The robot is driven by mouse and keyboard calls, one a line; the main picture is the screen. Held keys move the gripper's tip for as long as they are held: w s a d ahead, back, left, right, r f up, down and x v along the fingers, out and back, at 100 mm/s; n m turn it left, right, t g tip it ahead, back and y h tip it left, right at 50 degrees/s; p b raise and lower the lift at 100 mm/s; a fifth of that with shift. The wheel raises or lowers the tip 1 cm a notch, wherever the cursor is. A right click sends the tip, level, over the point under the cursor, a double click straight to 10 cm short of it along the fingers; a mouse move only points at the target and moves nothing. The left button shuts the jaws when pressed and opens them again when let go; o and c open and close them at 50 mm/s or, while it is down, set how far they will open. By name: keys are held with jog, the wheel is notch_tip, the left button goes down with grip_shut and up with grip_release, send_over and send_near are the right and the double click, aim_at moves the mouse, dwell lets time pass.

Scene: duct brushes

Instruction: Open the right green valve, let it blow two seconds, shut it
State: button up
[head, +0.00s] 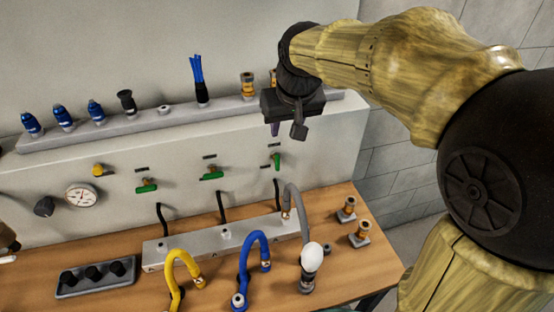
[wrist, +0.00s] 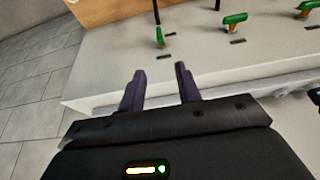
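The right green valve (head: 277,161) is on the pale panel, its handle upright in the head view. It also shows in the wrist view (wrist: 160,37), beyond my fingertips and apart from them. The middle green valve (head: 211,174) and left green valve (head: 147,187) have handles lying roughly level, crosswise to the right one. My gripper (head: 287,132) hangs in front of the panel's right end, above the right valve in the picture. In the wrist view my gripper (wrist: 160,72) has its two dark purple fingers apart with nothing between them.
A grey shelf (head: 150,128) above the panel holds blue fittings, brushes and brass pieces. Below, a grey manifold (head: 160,255) carries yellow, blue and grey hoses; the grey hose (head: 291,190) rises near the right valve. A pressure gauge (head: 81,196) is at left. A dark tray (head: 94,280) lies on the bench.

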aim_at(278, 157)
jog(key=x, duration=1.7)
jog(key=shift+f, duration=0.15)
jog(key=shift+a, duration=0.1)
grip_shut()
